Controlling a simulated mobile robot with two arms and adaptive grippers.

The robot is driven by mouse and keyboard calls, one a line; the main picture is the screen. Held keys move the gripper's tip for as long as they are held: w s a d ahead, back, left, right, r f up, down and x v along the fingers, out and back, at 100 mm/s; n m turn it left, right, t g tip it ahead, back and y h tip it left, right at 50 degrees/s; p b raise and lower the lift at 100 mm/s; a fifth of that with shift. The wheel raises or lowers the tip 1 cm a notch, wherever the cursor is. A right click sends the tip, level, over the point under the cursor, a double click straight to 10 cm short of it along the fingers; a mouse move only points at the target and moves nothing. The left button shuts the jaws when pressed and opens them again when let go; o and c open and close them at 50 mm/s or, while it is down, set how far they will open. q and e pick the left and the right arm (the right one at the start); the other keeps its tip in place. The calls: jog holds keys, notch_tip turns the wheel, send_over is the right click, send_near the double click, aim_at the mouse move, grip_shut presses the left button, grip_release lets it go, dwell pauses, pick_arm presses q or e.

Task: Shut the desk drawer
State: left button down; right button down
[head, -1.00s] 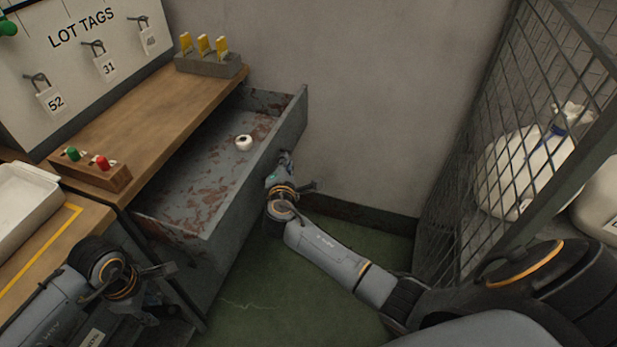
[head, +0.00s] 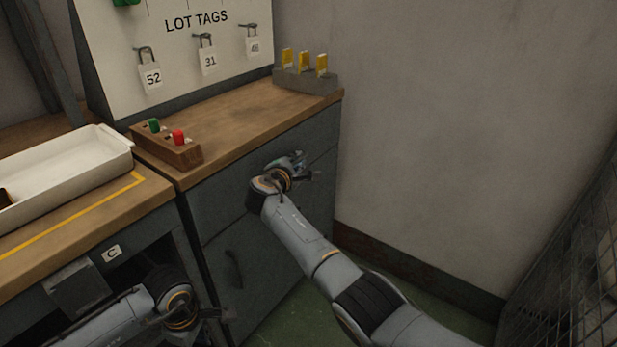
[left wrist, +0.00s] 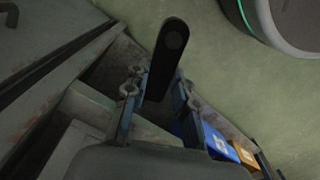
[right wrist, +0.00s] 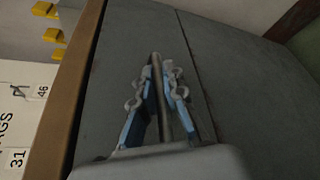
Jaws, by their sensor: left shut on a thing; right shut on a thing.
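The desk drawer's grey front (head: 222,187) sits under the wooden top in the head view and looks flush with the desk. Its inside is hidden. My right gripper (head: 296,163) is at this front. In the right wrist view, its blue-sided fingers (right wrist: 160,92) are shut around the slim drawer handle (right wrist: 156,66), with the grey drawer face (right wrist: 118,62) behind. My left gripper (head: 218,312) is low at the left, by the desk. In the left wrist view its fingers (left wrist: 157,92) are shut on a dark rounded bar (left wrist: 168,55); what the bar belongs to is unclear.
A wooden block with green and red pegs (head: 168,148) and a grey holder with yellow cards (head: 304,78) stand on the desktop. A white tray (head: 60,165) is at left. A lower panel has a handle (head: 233,268). A mesh cage (head: 575,260) stands right.

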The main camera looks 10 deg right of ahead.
pick_arm(q)
jog(key=shift+f, duration=0.3)
pick_arm(e)
jog(key=shift+w+a+f, duration=0.1)
jog(key=shift+w+a, duration=0.05)
jog(key=shift+r, duration=0.25)
jog(key=c, duration=1.7)
grip_release()
jog(key=shift+a, duration=0.1)
jog(key=shift+w+f, duration=0.1)
jog(key=v, duration=1.2)
jog(key=shift+a, duration=0.1)
